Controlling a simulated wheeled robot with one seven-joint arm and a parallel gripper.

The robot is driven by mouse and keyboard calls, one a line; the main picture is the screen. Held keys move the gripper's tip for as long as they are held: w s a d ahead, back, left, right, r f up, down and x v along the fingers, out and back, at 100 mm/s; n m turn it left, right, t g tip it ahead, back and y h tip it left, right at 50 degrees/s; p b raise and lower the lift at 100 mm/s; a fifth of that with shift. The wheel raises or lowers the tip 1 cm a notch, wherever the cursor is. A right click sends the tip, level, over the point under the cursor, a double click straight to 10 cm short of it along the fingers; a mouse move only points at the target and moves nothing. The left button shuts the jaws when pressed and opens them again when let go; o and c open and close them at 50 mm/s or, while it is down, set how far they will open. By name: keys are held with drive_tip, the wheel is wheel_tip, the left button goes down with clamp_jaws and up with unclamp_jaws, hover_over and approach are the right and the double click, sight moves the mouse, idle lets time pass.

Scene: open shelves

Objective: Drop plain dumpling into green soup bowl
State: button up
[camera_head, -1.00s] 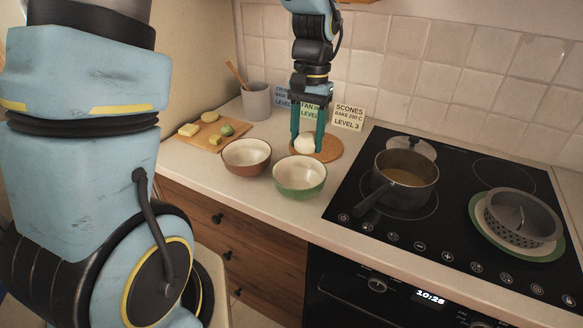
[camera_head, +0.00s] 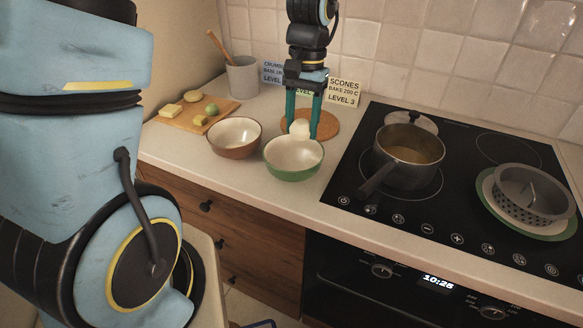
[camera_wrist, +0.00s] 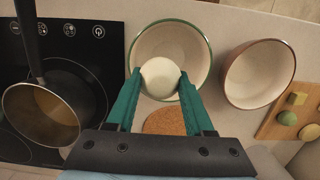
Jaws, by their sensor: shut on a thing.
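A plain white dumpling (camera_head: 299,127) is held between the teal fingers of my gripper (camera_head: 301,130). The wrist view shows the dumpling (camera_wrist: 160,77) between both fingertips, overlapping the near part of the green soup bowl in the picture. The green soup bowl (camera_head: 294,173), cream inside and green outside, stands on the counter just in front of my gripper in the head view. It also shows in the wrist view (camera_wrist: 200,58) and looks empty where visible. The dumpling appears raised, near the bowl's back rim.
A brown bowl (camera_head: 233,152) stands left of the green one. A round cork board (camera_head: 327,124) lies behind my gripper. A saucepan (camera_head: 409,160) and a strainer (camera_head: 530,194) are on the hob at right. A cutting board (camera_head: 172,121) with several pieces is at left.

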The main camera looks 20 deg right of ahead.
drive_tip(key=o, duration=1.1)
drive_tip(key=shift+c, duration=0.2)
wheel_tip(320, 180, up, 11)
drive_tip(key=b, duration=0.2)
drive_tip(key=shift+w+d+f, duration=0.2)
drive_tip(key=shift+w+d, duration=0.2)
drive_tip(key=shift+w, duration=0.05)
drive_tip(key=a+f+n+t, duration=0.1)
drive_tip(key=a+f+n, duration=0.1)
drive_tip(key=a, duration=0.6)
drive_tip(key=a+f+n, duration=0.3)
drive_tip(key=a+f, duration=0.2)
drive_tip(key=a, duration=0.4)
drive_tip(key=a+f+n+t+h, duration=0.1)
drive_tip(key=a+f, duration=0.3)
drive_tip(key=a, duration=0.5)
drive_tip(key=shift+a+f+n+t, duration=0.15)
drive_tip(key=shift+f+n+t, duration=0.15)
drive_tip(key=shift+n, duration=0.4)
